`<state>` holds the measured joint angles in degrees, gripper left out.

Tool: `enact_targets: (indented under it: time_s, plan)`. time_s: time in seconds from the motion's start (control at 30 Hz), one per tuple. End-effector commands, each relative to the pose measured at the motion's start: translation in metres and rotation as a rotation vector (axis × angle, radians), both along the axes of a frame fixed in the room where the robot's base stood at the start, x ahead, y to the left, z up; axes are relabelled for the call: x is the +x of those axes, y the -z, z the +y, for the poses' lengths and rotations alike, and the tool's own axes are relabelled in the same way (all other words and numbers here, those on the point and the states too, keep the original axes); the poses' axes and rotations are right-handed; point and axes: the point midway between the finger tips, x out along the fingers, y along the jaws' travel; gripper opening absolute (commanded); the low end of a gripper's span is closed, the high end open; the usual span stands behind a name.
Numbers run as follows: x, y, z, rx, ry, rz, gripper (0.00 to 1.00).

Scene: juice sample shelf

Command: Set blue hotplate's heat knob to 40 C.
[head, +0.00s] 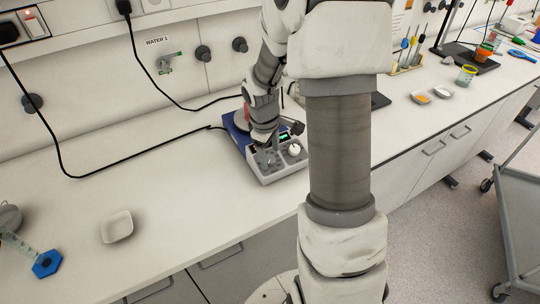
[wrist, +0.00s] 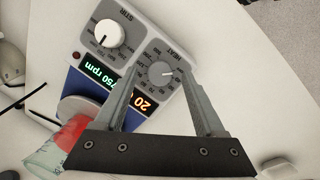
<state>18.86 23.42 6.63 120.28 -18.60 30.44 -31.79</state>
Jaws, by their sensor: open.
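The blue hotplate (head: 234,131) stands on the bench with its grey front panel facing the aisle. In the wrist view its panel (wrist: 148,24) has a grey heat knob (wrist: 160,72) under the word HEAT and a white stir knob (wrist: 108,35). The orange display (wrist: 145,104) reads 20 and the green one reads 750 rpm. The knob's pointer setting is too small to read surely. My gripper (wrist: 156,80) is open, with its fingertips on either side of the heat knob; contact cannot be told. In the head view my gripper (head: 267,158) is over the panel's left part.
A vessel with red contents (wrist: 68,140) is by the hotplate's round top (wrist: 80,108). A white dish (head: 117,226) and a blue-based cylinder (head: 46,263) lie to the left. Black cables (head: 130,165) run along the wall. The bench in front of the hotplate is clear.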

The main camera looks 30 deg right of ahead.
Motion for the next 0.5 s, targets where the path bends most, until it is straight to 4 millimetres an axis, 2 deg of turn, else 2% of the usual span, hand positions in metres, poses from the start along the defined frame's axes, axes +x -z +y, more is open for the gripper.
enact_targets:
  time_s: [0.17,0.47,0.5]
  plan:
    - [0.0009,0.0126,-0.0020,-0.001,-0.001,0.001,0.72]
    - [0.0013,0.0141,-0.0022,-0.001,0.000,-0.001,0.72]
    - [0.0013,0.0140,-0.0022,0.000,0.000,0.000,0.65]
